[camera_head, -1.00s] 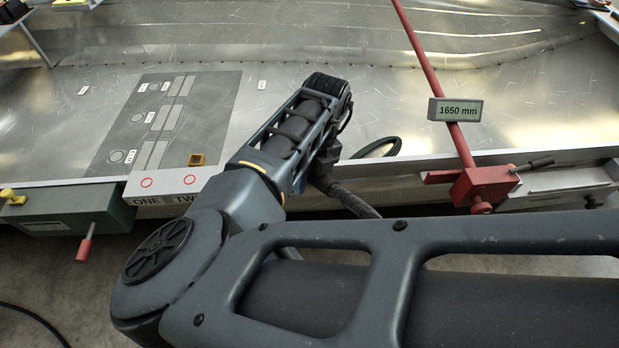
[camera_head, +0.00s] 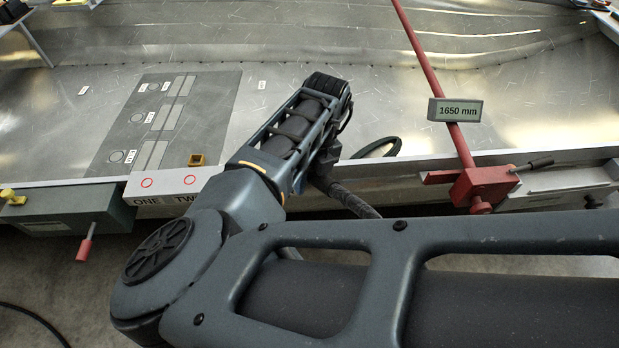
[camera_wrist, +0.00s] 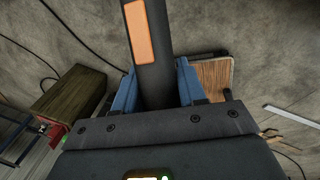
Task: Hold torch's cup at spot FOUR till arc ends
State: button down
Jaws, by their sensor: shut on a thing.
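My gripper (camera_wrist: 156,88) shows in the wrist view, with its blue fingers on either side of a black handle, which I take to be the torch (camera_wrist: 155,75). It is shut on this handle. The handle has an orange pad and runs up out of the picture; the torch's cup does not show. In the head view my arm hides the gripper and torch. A white strip (camera_head: 168,184) on the hull's front edge has red circles and the words ONE and TWO. Spot FOUR is not visible. No arc shows.
A red clamp (camera_head: 485,186) with a red rod and a "1650 mm" sign (camera_head: 455,110) stands right of my arm. A grey box (camera_head: 62,219) with a red-handled lever is at the left edge. A black cable loop lies behind my arm.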

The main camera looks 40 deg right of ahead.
jog(key=shift+r+p, duration=2.15)
jog(key=shift+r, duration=0.6)
jog(key=shift+r+p, duration=0.55)
jog(key=shift+r, duration=0.7)
